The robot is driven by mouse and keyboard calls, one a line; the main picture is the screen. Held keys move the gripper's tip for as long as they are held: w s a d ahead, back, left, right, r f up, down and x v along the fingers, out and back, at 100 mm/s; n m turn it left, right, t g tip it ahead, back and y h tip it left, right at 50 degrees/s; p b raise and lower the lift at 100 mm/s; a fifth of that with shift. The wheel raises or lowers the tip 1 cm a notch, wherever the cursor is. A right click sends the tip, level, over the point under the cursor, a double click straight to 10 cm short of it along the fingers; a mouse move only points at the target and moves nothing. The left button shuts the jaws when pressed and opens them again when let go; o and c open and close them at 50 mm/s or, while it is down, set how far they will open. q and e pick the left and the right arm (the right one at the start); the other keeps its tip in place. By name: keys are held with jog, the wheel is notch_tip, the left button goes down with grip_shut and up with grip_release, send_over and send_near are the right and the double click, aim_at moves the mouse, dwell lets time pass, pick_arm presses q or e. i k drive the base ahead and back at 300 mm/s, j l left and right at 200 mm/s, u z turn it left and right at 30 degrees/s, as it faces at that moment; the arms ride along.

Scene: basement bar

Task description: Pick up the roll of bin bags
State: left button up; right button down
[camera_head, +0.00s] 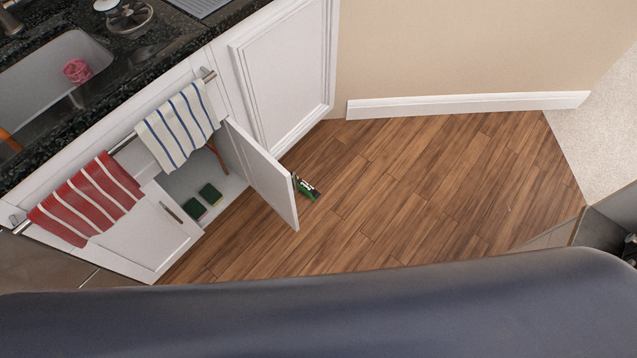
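No clear roll of bin bags can be made out. A small green and black object with a white patch (307,188) lies on the wood floor just beyond the open cabinet door (265,175); it is too small to tell whether it is the roll. Inside the open under-sink cabinet (180,186) are two dark green pads (211,194) and a thin brown stick-like thing (217,155). The rest of the cabinet's inside is hidden by the counter and towels. Neither of my grippers is in view.
A striped white towel (179,124) and a red towel (88,198) hang on rails above the cabinet. A sink (45,75) with a pink item (77,71) is in the dark counter. The wood floor (420,190) to the right is clear.

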aim_at(304, 187)
jog(key=u, duration=0.3)
jog(key=i+l+u, duration=0.1)
jog(key=l+u, duration=0.2)
jog(key=u, duration=0.15)
jog(key=i+l+u, duration=0.1)
jog(key=l+u, duration=0.65)
jog(key=u, duration=0.2)
